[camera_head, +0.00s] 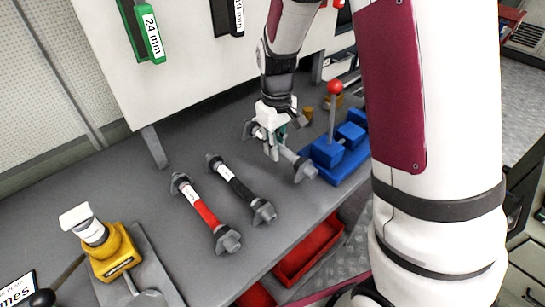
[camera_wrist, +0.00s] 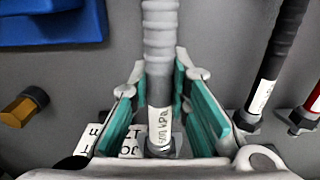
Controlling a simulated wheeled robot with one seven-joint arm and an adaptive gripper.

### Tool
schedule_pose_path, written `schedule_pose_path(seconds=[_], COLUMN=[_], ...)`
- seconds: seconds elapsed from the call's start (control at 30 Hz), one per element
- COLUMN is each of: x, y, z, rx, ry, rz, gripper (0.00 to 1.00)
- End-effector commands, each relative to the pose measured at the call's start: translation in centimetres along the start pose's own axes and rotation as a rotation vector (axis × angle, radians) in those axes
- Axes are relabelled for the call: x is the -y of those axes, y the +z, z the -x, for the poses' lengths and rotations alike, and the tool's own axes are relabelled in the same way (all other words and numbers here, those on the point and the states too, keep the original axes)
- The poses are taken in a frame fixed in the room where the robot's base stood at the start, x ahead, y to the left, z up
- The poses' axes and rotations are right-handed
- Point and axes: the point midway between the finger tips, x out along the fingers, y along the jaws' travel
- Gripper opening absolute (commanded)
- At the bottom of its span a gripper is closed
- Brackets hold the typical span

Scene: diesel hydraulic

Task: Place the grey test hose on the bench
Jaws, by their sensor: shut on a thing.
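The grey test hose (camera_head: 291,157) has a ribbed body, a white label and grey end fittings. My gripper (camera_head: 273,147) is shut on it near its far end, over the bench (camera_head: 130,200). In the wrist view the hose (camera_wrist: 159,45) runs up the picture between the teal finger pads of my gripper (camera_wrist: 160,108), its label partly readable. The hose lies low, roughly parallel to the other hoses; I cannot tell whether it touches the bench.
A black hose (camera_head: 238,187) and a red hose (camera_head: 205,209) lie to the left. A blue fixture with a red-knobbed lever (camera_head: 335,88) stands close on the right. A yellow tool (camera_head: 112,256) is at the lower left. Red bins (camera_head: 308,252) sit below the bench's front edge.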

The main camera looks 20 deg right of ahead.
Motion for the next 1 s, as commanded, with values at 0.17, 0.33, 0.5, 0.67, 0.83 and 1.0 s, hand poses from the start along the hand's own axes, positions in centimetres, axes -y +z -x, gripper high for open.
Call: schedule_pose_path(seconds=[0.17, 0.33, 0.5, 0.67, 0.83, 1.0], x=[0.0, 0.0, 0.0, 0.0, 0.0, 0.0], y=[0.0, 0.0, -0.1, -0.1, -0.1, -0.1], z=[-1.2, -3.5, -4.3, -4.3, -4.6, -4.6], rx=[0.000, 0.001, -0.002, -0.003, -0.001, -0.001], ry=[0.000, -0.001, 0.001, 0.001, 0.000, 0.001], rz=[0.001, 0.000, 0.001, 0.001, 0.001, 0.001], gripper=[0.00, 0.00, 0.00, 0.00, 0.24, 0.37])
